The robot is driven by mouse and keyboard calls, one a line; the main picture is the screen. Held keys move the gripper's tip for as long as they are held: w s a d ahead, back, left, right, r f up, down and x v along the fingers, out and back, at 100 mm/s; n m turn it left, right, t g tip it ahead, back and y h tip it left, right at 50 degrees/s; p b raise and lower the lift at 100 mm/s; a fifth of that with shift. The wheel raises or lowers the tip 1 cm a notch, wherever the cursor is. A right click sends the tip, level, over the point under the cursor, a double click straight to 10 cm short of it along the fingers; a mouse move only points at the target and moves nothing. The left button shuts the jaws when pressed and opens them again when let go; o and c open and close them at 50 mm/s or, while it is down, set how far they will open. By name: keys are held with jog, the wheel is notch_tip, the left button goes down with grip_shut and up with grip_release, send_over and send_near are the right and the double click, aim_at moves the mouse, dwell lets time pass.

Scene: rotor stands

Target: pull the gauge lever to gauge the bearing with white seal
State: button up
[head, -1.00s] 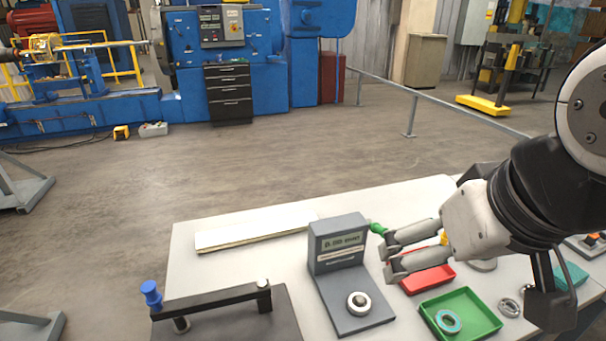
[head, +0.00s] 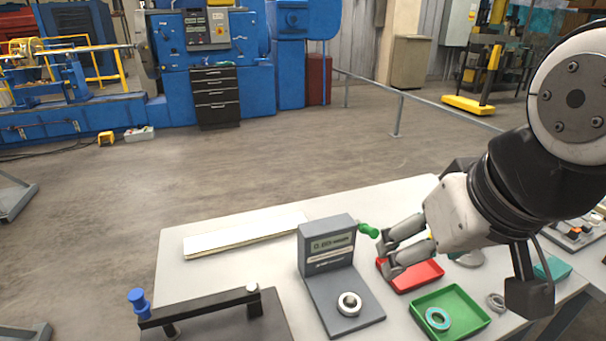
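The grey gauge (head: 327,248) stands on the table, with a display that seems to read 0.60-something. Its lever ends in a green knob (head: 368,230) at the right side of the housing. The bearing with white seal (head: 349,304) lies on the gauge's base plate, in front of the display. My gripper (head: 383,253) is just right of the green knob, its two grey fingers pointing left toward it. The fingers look apart with a gap between them. The knob shows left of the fingertips, and I cannot tell whether they touch it.
A red tray (head: 424,277) lies below my gripper. A green tray (head: 468,300) in front holds a teal-sealed bearing (head: 438,319). A loose metal ring (head: 496,302) lies right of it. A white bar (head: 246,236) lies back left. A dark fixture with blue knob (head: 138,299) stands front left.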

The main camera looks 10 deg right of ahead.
jog(key=shift+m+g, duration=0.5)
jog(key=shift+m, duration=0.3)
jog(key=w, duration=0.2)
jog(key=w+r, duration=0.1)
jog(key=w, duration=0.1)
jog(key=shift+d+r, duration=0.1)
jog(key=shift+d, duration=0.1)
grip_shut()
jog(key=m+g+y, duration=0.1)
jog(key=m+g, duration=0.4)
jog(key=m, duration=0.5)
send_over(364, 228)
jog(key=d, duration=0.2)
notch_tip(364, 228, down, 15)
jog(key=shift+d+r+p, duration=0.1)
jog(key=shift+d+p, duration=0.1)
jog(key=shift+p, duration=0.2)
jog(key=shift+s, duration=0.1)
jog(key=shift+s+a+f, duration=0.1)
jog(key=shift+a+f, duration=0.05)
jog(key=shift+f, duration=1.6)
jog(key=shift+s+a+f, duration=0.1)
jog(key=shift+a+f, duration=0.05)
jog(key=shift+f, duration=1.6)
